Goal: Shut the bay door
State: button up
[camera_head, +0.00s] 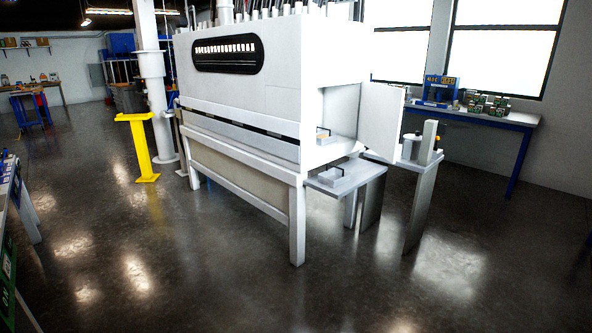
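A large white machine (240,85) stands in the middle of the view on white legs. Its right end has an open bay (340,108). The bay door (382,123) is a flat white panel that stands open, swung out to the right of the bay. A small box-like item (323,134) shows inside the bay near its lower edge. My gripper does not show in this view.
A grey shelf (368,172) with a clear tray (336,177) juts out below the bay. A grey stand (420,200) with small items is right of it, close to the door. A yellow post (139,150) stands left. The floor (400,295) in front is clear.

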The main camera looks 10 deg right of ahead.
aim_at(381, 106)
jog(key=i+l, duration=0.15)
jog(key=i, duration=0.8)
jog(key=i+l+z, duration=0.15)
jog(key=i, duration=0.75)
jog(key=i+l+z, duration=0.1)
jog(key=i+z, duration=0.3)
jog(key=i+j+z, duration=0.1)
jog(key=i+z, duration=0.25)
jog(key=i, duration=0.25)
jog(key=i+j+z, duration=0.2)
jog(key=i+z, duration=0.2)
jog(key=i+l+z, duration=0.1)
jog(key=i, duration=0.6)
jog(key=i+l+z, duration=0.1)
jog(key=i+l, duration=0.15)
jog(key=i, duration=0.45)
jog(key=i+l+u, duration=0.2)
jog(key=u, duration=0.2)
jog(key=i+l+u, duration=0.3)
jog(key=u, duration=0.15)
jog(key=i+l+u, duration=0.2)
jog(key=l+u, duration=0.2)
jog(key=i+l+u, duration=0.15)
jog(key=l+u, duration=0.25)
jog(key=i+l+u, duration=0.15)
jog(key=l+u, duration=0.6)
jog(key=i+l+u, duration=0.1)
jog(key=l+u, duration=0.65)
jog(key=l, duration=0.2)
jog(key=k+j, duration=0.05)
